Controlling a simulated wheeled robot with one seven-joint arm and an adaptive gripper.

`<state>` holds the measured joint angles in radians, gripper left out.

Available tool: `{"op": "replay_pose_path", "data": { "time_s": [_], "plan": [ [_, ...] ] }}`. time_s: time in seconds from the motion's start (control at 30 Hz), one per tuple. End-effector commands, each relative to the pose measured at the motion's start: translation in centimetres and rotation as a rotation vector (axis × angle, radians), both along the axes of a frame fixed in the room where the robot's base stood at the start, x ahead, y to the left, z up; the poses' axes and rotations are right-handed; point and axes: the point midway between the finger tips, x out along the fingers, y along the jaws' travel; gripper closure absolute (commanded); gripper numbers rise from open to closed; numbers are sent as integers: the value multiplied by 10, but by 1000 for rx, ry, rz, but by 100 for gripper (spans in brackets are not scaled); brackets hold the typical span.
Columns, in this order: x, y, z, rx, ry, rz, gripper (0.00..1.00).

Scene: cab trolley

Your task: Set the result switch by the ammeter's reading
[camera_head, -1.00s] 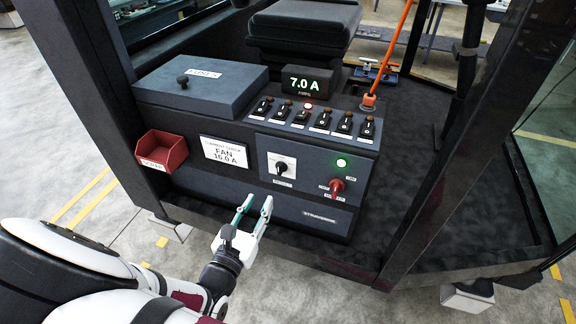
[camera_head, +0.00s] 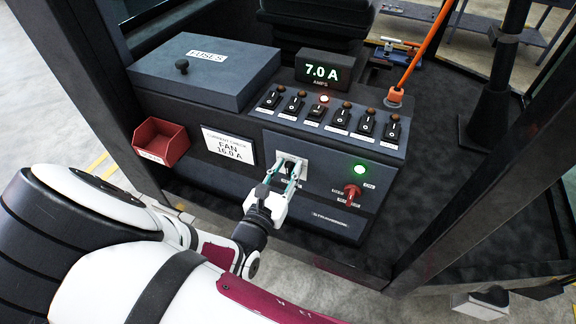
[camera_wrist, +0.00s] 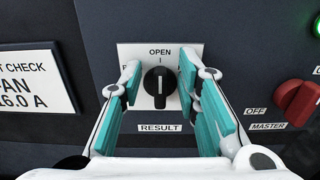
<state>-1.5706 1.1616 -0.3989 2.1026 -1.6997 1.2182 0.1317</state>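The ammeter (camera_head: 323,69) on top of the console reads 7.0 A. The result switch is a black knob (camera_wrist: 159,87) on a white plate in the wrist view, with its pointer up at OPEN. The plate's side labels are mostly hidden by the fingers. My gripper (camera_wrist: 160,90) is open, its teal fingertips on either side of the knob with a gap on each side. In the head view my gripper (camera_head: 289,175) is in front of the switch and partly covers it. The check card (camera_head: 229,146) reads CURRENT CHECK, FAN, 16.0 A.
A row of rocker switches (camera_head: 318,114) lines the console top, with one lamp lit. The red master switch (camera_head: 352,192) is right of the result switch, under a green lamp (camera_head: 360,169). A red bin (camera_head: 161,142) and the fuses box (camera_head: 205,72) are at left.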

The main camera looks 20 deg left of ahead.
Motion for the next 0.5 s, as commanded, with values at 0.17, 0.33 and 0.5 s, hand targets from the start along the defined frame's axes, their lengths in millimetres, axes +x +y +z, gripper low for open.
{"op": "replay_pose_path", "data": {
  "time_s": [0.17, 0.33, 0.5],
  "plan": [
    [0, 0, 0, 0, 0, 0, 70],
    [0, 0, 0, 0, 0, 0, 100],
    [0, 0, 0, -1, 0, 0, 100]
  ]
}}
